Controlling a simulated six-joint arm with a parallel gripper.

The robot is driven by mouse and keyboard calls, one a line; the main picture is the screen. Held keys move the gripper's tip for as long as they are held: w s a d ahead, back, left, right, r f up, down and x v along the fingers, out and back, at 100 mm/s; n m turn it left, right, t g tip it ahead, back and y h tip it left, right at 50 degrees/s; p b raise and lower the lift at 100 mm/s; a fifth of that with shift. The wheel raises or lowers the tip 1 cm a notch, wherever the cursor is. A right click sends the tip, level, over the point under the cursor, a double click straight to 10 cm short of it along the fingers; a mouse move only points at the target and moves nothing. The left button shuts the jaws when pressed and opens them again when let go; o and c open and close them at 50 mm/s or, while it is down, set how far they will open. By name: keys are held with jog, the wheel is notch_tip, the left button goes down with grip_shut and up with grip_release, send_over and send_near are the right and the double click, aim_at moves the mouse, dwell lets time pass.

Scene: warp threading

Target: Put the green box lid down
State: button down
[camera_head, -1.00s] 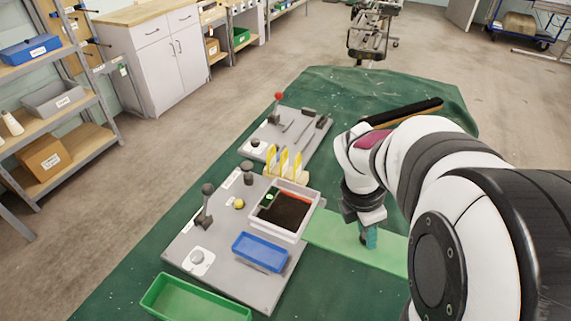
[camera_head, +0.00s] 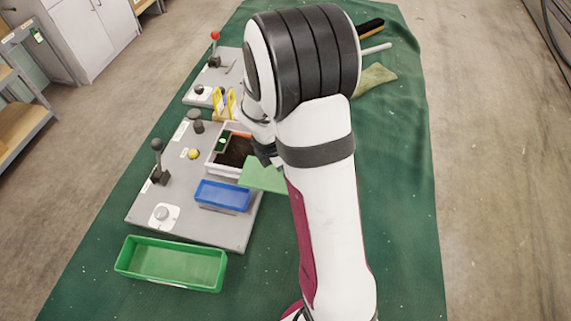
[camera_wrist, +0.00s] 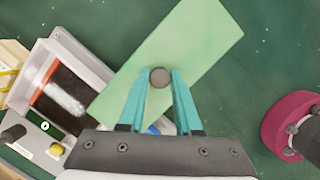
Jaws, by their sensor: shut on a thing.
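The light green lid (camera_wrist: 180,52) is a flat rectangular plate with a round dark knob (camera_wrist: 159,77) on top. My gripper (camera_wrist: 160,80) has its teal fingers shut on that knob. In the head view the lid (camera_head: 263,177) appears beside the right side of the white-rimmed box (camera_head: 213,160), partly behind my arm. The box's dark opening is largely uncovered; the wrist view shows the box (camera_wrist: 97,66) left of the lid. The lid's height above the cloth is hard to tell. My fingers are hidden in the head view.
The box sits on a grey board (camera_head: 215,232) with a blue tray (camera_head: 222,196), a dark lever and a yellow knob (camera_head: 193,153). An open green bin (camera_head: 172,263) stands in front. Green cloth (camera_head: 400,200) is clear at right.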

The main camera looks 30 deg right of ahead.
jog(key=c, duration=0.6)
grip_release()
jog(key=shift+f, duration=0.1)
jog(key=s+a+r+m, duration=0.15)
jog(key=a+r, duration=0.25)
jog(key=r, duration=0.9)
jog(key=s+a+m+y, duration=0.2)
jog(key=s+a+m, duration=0.4)
jog(key=s+m, duration=0.3)
jog(key=s+a+r+m+y, duration=0.1)
jog(key=s+a+m+y, duration=0.2)
jog(key=s+a+m, duration=0.4)
jog(key=s+m, duration=0.2)
jog(key=m, duration=0.3)
jog(key=shift+s, duration=0.3)
